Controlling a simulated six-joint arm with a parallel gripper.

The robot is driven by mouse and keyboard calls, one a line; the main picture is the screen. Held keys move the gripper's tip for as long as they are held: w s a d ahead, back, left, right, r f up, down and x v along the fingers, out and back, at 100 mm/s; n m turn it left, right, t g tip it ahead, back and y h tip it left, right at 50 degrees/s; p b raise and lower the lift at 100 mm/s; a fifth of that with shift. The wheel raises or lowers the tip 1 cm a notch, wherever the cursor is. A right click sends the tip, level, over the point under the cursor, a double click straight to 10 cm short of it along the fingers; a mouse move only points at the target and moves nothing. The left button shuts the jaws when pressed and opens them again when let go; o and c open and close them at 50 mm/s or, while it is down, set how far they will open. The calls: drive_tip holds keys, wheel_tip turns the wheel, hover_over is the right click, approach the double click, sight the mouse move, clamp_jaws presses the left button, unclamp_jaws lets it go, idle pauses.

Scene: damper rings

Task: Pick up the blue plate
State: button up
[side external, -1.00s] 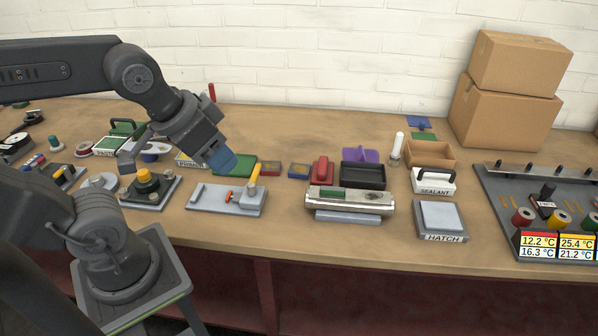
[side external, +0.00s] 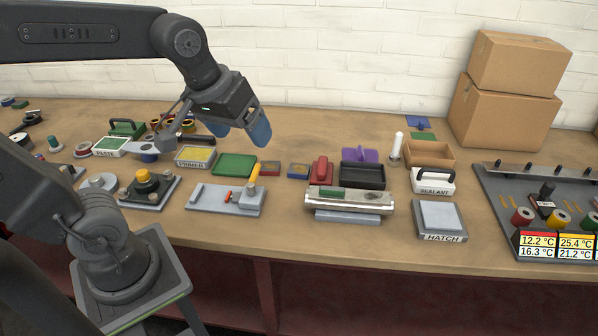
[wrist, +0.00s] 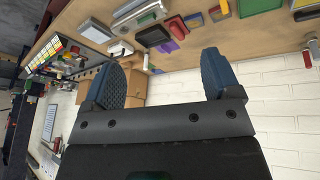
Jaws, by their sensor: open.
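My gripper (side external: 240,130) is raised above the left part of the bench, well to the left of the blue plate. Its blue-padded fingers stand apart with nothing between them, as the wrist view (wrist: 163,80) also shows.
A white cylinder (side external: 396,147) and an open brown box (side external: 430,154) stand near the blue plate. A purple handled piece (side external: 361,154) and a dark tray (side external: 363,178) are to its left. Cardboard boxes (side external: 505,115) are stacked at the back right.

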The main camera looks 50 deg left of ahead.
drive_tip(key=w+a+f+n+g, duration=0.15)
drive_tip(key=w+a+n, duration=0.25)
drive_tip(key=w+n, duration=0.45)
drive_tip(key=n+g, duration=0.3)
drive_tip(key=n, duration=1)
hover_over(299, 169)
wheel_tip(299, 169, down, 13)
drive_tip(key=f, duration=0.9)
drive_tip(key=shift+a, duration=0.35)
drive_tip(key=shift+d+f, duration=0.15)
drive_tip(key=shift+f, duration=1.3)
drive_tip(key=shift+d+f, duration=0.15)
drive_tip(key=shift+f, duration=1.25)
drive_tip(key=shift+c, duration=0.4)
drive_tip(key=shift+w+r, duration=0.1)
drive_tip(key=c, duration=1.2)
